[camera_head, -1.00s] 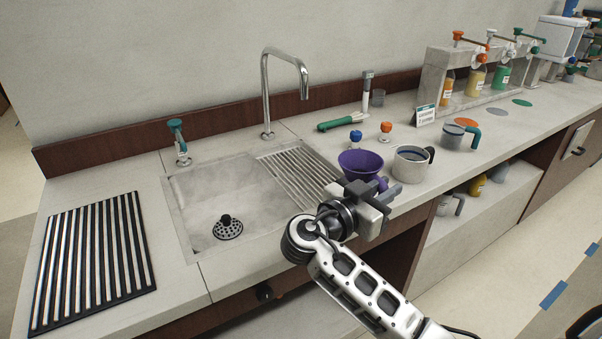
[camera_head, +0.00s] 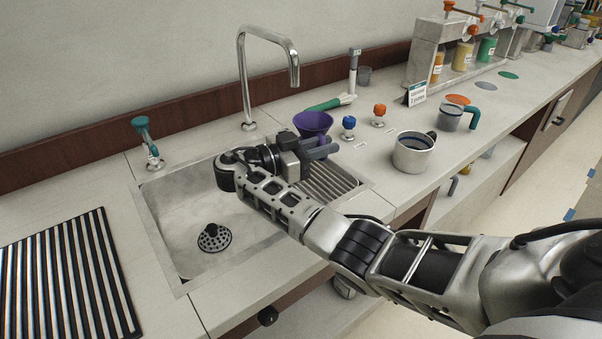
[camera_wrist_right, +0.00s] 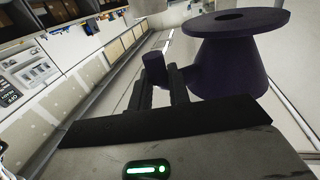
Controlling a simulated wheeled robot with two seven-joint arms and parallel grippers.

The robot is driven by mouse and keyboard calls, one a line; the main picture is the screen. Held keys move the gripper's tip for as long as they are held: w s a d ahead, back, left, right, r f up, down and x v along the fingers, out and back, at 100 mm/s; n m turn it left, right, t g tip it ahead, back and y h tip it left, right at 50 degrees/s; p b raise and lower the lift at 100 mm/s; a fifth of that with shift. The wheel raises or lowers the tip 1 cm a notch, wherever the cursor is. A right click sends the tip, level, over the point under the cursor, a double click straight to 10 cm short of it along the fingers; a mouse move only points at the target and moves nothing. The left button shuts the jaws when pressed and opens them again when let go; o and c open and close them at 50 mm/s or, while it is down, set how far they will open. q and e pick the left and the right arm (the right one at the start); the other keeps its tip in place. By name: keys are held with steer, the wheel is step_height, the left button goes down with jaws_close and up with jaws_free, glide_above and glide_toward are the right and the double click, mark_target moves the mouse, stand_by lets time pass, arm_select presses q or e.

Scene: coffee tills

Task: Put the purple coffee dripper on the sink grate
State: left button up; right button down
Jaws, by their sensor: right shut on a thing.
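The purple coffee dripper (camera_head: 313,123) is in my right gripper (camera_head: 322,150), over the far part of the sink grate (camera_head: 328,185) in the head view. My right gripper is shut on the dripper's handle; in the right wrist view the handle (camera_wrist_right: 154,68) sits at the fingers and the dripper's body (camera_wrist_right: 228,62) is beside them. The grate spans the right part of the sink, and my gripper and arm hide some of it. I cannot tell whether the dripper touches the grate. My left gripper is out of view.
The faucet (camera_head: 242,80) rises behind the sink basin (camera_head: 180,215). A metal mug (camera_head: 412,157) stands right of the grate, with blue (camera_head: 348,125) and orange (camera_head: 379,113) knobs behind. A striped black mat (camera_head: 65,280) lies at left.

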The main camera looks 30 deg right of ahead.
steer(key=w+f+b, duration=0.1)
steer(key=f+b, duration=0.1)
steer(key=w+a+f+b, duration=0.1)
steer(key=w+f+b, duration=0.1)
steer(key=shift+w+a+f+b, duration=0.15)
steer(key=shift+a+f+b, duration=0.05)
steer(key=shift+f+b, duration=0.15)
steer(key=shift+w+a+f+b, duration=0.15)
steer(key=shift+w+f+b, duration=0.2)
steer(key=shift+b, duration=0.4)
steer(key=shift+w+f+b, duration=0.15)
steer(key=shift+f+b, duration=0.1)
steer(key=shift+b, duration=0.25)
steer(key=f+b, duration=0.3)
steer(key=shift+w+a, duration=0.15)
steer(key=shift+w, duration=0.1)
steer(key=shift+f, duration=0.25)
steer(key=c, duration=1.3)
jaws_free()
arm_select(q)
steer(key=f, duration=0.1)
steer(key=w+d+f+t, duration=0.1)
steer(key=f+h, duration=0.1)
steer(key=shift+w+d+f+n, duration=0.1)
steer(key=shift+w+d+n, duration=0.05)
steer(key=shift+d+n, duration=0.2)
